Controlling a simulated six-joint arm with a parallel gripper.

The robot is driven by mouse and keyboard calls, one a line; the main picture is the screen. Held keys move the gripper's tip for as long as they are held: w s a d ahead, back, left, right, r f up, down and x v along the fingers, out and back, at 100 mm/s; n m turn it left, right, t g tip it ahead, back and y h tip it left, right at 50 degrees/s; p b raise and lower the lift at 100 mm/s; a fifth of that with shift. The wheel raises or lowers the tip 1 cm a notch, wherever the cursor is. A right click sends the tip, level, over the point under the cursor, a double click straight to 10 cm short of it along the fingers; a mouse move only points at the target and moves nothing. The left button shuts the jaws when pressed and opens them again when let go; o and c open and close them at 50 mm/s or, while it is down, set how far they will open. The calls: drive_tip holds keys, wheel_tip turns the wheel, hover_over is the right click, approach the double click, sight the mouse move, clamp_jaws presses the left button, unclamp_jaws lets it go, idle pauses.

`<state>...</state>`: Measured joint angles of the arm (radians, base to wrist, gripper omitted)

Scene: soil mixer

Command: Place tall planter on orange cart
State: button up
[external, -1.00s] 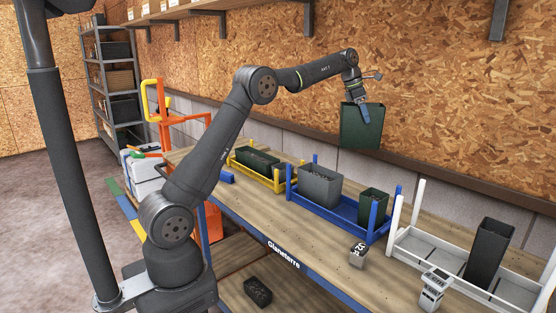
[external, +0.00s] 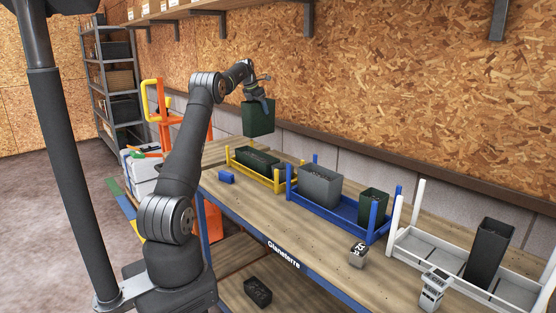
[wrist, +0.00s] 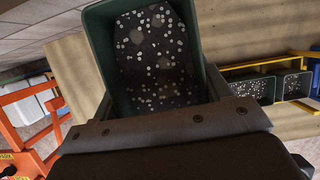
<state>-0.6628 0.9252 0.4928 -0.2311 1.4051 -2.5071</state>
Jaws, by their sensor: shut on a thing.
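My gripper (external: 264,99) is shut on a dark green planter (external: 258,119), apparently by its rim, and holds it upright in the air above the far left part of the bench. In the wrist view the same planter (wrist: 98,45) fills the top middle, with dark, white-speckled soil inside. The orange cart (external: 162,103) stands past the bench's left end, partly hidden behind my arm. Its orange frame (wrist: 20,99) shows at the left of the wrist view, apart from the planter. A tall black planter (external: 490,252) stands in the white tray at the right.
The bench (external: 270,215) carries a yellow rack (external: 277,183) with dark planters, a blue rack (external: 375,234) with grey and green planters, and a white tray (external: 410,246). White containers (external: 141,172) stand beyond the bench.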

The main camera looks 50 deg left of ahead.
drive_tip(key=s+a+f+n+y, duration=0.2)
drive_tip(key=s+a+n, duration=0.2)
drive_tip(key=s+a, duration=1.15)
wheel_tip(320, 180, down, 10)
drive_tip(key=a, duration=0.2)
drive_tip(key=shift+w+a, duration=0.2)
drive_tip(key=shift+w, duration=0.15)
drive_tip(key=shift+f, duration=0.15)
drive_tip(key=o, duration=1.3)
drive_tip(key=shift+f+g, duration=0.1)
drive_tip(key=shift+g, duration=0.2)
drive_tip(key=v, duration=1.2)
drive_tip(key=shift+s+a+r, duration=0.1)
drive_tip(key=shift+a+r, duration=0.1)
drive_tip(key=shift+f+h, duration=0.1)
drive_tip(key=shift+h, duration=0.2)
